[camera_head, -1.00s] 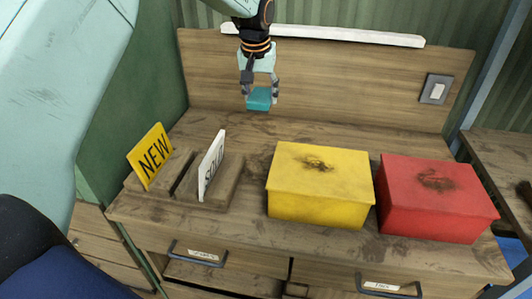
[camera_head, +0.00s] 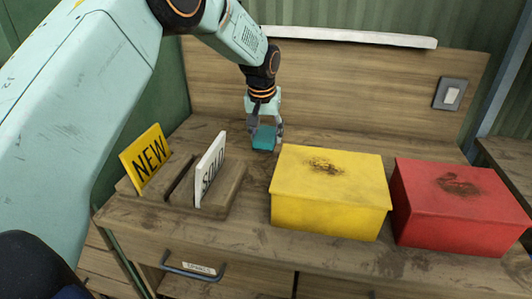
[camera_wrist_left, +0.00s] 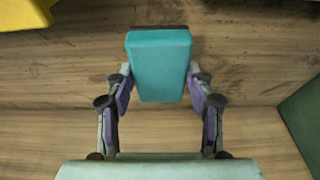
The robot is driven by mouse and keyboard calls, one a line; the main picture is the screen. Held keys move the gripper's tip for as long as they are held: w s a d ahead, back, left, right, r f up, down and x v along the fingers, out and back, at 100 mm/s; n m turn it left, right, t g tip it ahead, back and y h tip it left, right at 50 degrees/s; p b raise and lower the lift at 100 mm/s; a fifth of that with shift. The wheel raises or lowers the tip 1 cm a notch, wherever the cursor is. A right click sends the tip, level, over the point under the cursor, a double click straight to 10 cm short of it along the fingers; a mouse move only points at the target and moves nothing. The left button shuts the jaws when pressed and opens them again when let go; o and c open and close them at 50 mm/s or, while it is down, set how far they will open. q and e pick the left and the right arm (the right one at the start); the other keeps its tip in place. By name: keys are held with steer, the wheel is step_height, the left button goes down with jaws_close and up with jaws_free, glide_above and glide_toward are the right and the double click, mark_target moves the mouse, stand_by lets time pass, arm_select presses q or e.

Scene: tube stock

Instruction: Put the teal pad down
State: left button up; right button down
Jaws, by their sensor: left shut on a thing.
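The teal pad (camera_head: 264,138) is between the fingertips of my left gripper (camera_head: 264,132), which is shut on it. In the head view it is low over the back of the wooden desk, left of the yellow box and behind the sign holder; I cannot tell whether it touches the desk top. In the left wrist view the pad (camera_wrist_left: 160,62) sits upright in the picture between the two fingers of the gripper (camera_wrist_left: 160,80), with wood grain behind it. My right gripper is not in view.
A yellow box (camera_head: 328,205) and a red box (camera_head: 460,215) stand on the desk (camera_head: 240,262). A wooden holder (camera_head: 222,200) carries a yellow NEW sign (camera_head: 146,158) and a white SOLD sign (camera_head: 210,170). A wooden back panel (camera_head: 350,90) with a light switch (camera_head: 449,94) rises behind.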

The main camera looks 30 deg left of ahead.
mark_target(266, 159)
arm_select(q)
steer(key=shift+s+x, duration=0.2)
steer(key=shift+x, duration=0.95)
steer(key=shift+d+f+b, duration=0.1)
steer(key=shift+f+b, duration=0.2)
steer(key=shift+f, duration=1.25)
steer(key=o, duration=1.3)
steer(key=shift+f, duration=0.1)
steer(key=shift+c, duration=0.2)
steer(key=p+v, duration=0.1)
steer(key=v, duration=1.1)
steer(key=shift+w, duration=0.1)
